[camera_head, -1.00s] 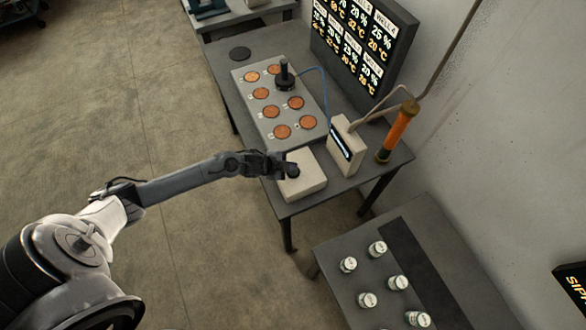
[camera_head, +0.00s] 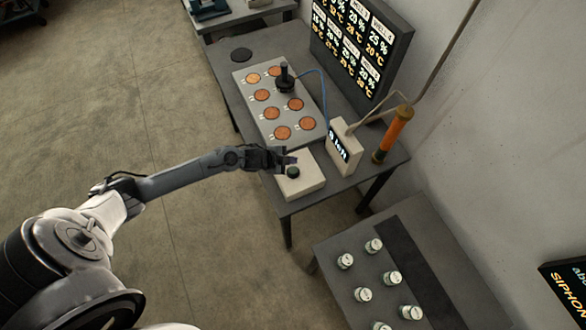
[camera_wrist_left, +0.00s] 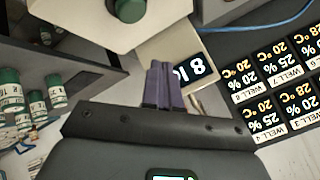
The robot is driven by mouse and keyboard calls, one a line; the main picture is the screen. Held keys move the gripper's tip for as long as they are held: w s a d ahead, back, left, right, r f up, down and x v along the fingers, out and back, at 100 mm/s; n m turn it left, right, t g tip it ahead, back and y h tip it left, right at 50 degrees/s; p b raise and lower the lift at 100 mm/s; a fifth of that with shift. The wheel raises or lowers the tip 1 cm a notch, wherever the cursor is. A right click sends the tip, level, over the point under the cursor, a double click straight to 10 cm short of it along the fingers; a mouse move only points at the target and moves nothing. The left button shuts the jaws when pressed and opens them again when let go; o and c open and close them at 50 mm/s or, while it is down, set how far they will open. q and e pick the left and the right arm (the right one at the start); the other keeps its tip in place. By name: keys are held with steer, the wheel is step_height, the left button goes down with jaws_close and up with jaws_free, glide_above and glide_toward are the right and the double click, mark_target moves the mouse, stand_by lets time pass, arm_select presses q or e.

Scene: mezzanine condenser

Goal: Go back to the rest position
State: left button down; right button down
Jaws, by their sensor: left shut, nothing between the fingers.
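My left gripper (camera_head: 290,160) is shut and empty. It hovers at the left edge of a white box (camera_head: 302,183) with a dark green button (camera_head: 293,172), apart from the button in the head view. In the left wrist view the purple fingers (camera_wrist_left: 165,85) are together, with the white box (camera_wrist_left: 80,15) and its green button (camera_wrist_left: 130,8) beyond them. My right gripper is not in view.
The desk holds a plate (camera_head: 270,130) of copper discs with a black-handled tool (camera_head: 286,80), a display box (camera_head: 343,148), an orange cylinder (camera_head: 395,133) and a monitor (camera_head: 362,48). Several vials (camera_head: 363,294) stand on a lower table (camera_head: 335,250). Open floor lies left.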

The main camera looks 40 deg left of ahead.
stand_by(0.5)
arm_select(q)
steer(key=shift+g+h, duration=0.3)
steer(key=shift+g, duration=0.3)
steer(key=s+d+f, duration=0.1)
steer(key=s, duration=0.1)
steer(key=s+d+f, duration=0.1)
steer(key=f, duration=0.1)
steer(key=s+d+f, duration=0.1)
steer(key=s, duration=0.1)
steer(key=shift+s+d+f+p, duration=0.1)
steer(key=shift+s+f+p, duration=0.1)
steer(key=shift+s+p, duration=0.15)
steer(key=s+d+r+n+h+p, duration=0.1)
steer(key=s+d+r+n, duration=0.15)
steer(key=s+d, duration=0.4)
steer(key=s+d+r+n+p, duration=0.1)
steer(key=s+d+r+n, duration=0.2)
steer(key=d, duration=0.6)
steer(key=s+a+r+n+g+y, duration=0.2)
steer(key=s+r, duration=0.3)
steer(key=r, duration=0.3)
steer(key=s+a+r+n+g+y, duration=0.2)
steer(key=s+a+r+n, duration=0.1)
steer(key=r, duration=0.5)
steer(key=shift+s+a, duration=0.9)
